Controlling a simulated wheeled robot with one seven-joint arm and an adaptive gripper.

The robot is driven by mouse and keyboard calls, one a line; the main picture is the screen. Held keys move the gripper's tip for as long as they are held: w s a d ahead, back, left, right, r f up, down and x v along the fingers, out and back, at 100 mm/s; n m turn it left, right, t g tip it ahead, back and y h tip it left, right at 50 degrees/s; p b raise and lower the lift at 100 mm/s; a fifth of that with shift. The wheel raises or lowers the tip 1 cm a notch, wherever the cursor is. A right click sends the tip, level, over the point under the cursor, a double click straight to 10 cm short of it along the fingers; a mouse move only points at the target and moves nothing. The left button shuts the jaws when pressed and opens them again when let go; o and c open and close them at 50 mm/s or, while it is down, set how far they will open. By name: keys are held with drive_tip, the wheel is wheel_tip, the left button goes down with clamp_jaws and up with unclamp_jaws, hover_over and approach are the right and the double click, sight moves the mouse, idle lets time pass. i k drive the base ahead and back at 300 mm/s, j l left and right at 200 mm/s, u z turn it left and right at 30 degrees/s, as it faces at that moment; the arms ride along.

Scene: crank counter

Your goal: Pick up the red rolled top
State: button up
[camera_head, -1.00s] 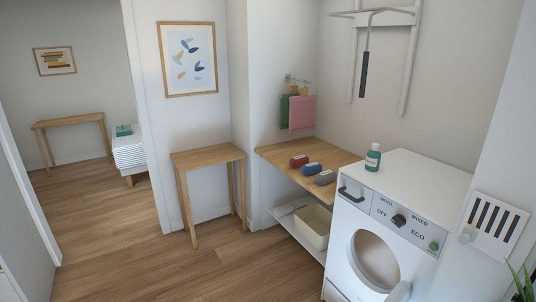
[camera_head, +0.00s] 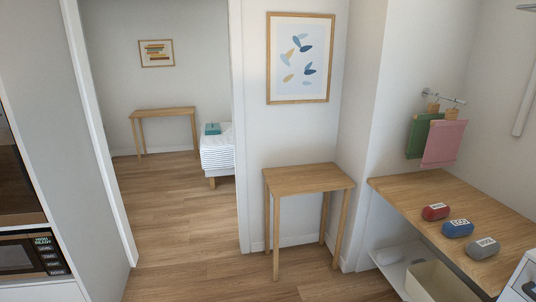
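The red rolled top (camera_head: 435,211) lies on the wooden counter (camera_head: 408,191) at the right, near the wall end. A blue roll (camera_head: 457,228) and a grey roll (camera_head: 483,248) lie in a row beside it, toward the lower right. Each roll has a pale label on it. My gripper is not in view.
A small wooden table (camera_head: 308,178) stands left of the counter. A shelf with a cream bin (camera_head: 437,283) is under the counter. A white machine (camera_head: 522,278) shows at the lower right edge. Open wooden floor (camera_head: 185,222) leads through a doorway at the left. An oven (camera_head: 32,255) is at the far left.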

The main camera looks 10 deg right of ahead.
sight(434, 211)
drive_tip(key=i+j+z, duration=0.1)
drive_tip(key=i+z, duration=0.3)
drive_tip(key=i+j+z, duration=0.2)
drive_tip(key=i+z, duration=0.25)
drive_tip(key=i+j+z, duration=0.6)
drive_tip(key=z, duration=0.2)
drive_tip(key=i+j+z, duration=0.2)
drive_tip(key=z, duration=0.2)
drive_tip(key=i+j+z, duration=0.15)
drive_tip(key=j+z, duration=0.25)
drive_tip(key=i+j+z, duration=0.1)
drive_tip(key=j+z, duration=0.15)
drive_tip(key=z, duration=0.15)
drive_tip(key=j+z, duration=0.4)
drive_tip(key=i+j+z, duration=0.1)
drive_tip(key=j, duration=0.15)
drive_tip(key=i+j+z, duration=0.15)
drive_tip(key=j, duration=0.15)
